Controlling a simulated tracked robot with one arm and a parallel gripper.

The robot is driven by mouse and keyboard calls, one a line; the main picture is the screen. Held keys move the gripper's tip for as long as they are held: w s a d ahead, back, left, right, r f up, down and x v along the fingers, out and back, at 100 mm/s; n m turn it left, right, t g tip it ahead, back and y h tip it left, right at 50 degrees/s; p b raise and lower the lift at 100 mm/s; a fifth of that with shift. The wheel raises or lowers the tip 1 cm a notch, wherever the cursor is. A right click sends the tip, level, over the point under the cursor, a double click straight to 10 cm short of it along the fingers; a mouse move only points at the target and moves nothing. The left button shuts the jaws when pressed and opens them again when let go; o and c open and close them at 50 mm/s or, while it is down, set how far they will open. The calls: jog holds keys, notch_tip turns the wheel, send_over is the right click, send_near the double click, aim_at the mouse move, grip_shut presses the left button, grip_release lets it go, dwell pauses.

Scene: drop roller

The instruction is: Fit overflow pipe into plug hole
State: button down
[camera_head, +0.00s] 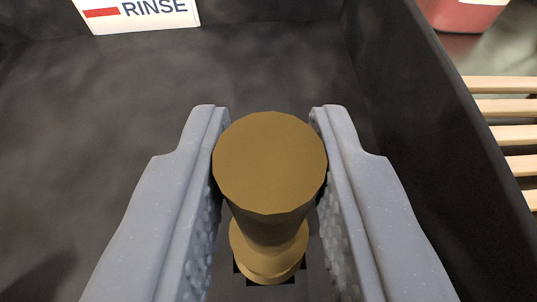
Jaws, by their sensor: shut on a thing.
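The overflow pipe (268,172) is brass-coloured, with a wide flat round top and a narrower body that flares to a rounded collar at its lower end. My gripper (268,118) is shut on it, one grey finger on each side just below the top. The pipe points down at the floor of a dark basin (110,120). A black, jagged-edged patch, which looks like the plug hole (240,268), shows around the lower end. The pipe hides most of it. I cannot tell whether the lower end is in the hole or just above it.
The basin's right wall (425,130) runs close beside my right finger. A white sign reading "RINSE" (137,12) is at the back left. Beyond the wall are pale wooden slats (505,108) and a red container (462,12). The basin floor at left is clear.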

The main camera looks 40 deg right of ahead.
aim_at(268, 248)
jog(key=shift+f+b, duration=0.65)
jog(key=shift+f, duration=1.45)
dwell(0.6)
jog(key=c, duration=1.1)
grip_release()
jog(key=shift+c, duration=0.2)
jog(key=p+v, duration=0.1)
jog(key=v, duration=1)
jog(key=shift+s+a+r, duration=0.15)
jog(key=shift+r, duration=0.1)
jog(key=shift+v, duration=1.15)
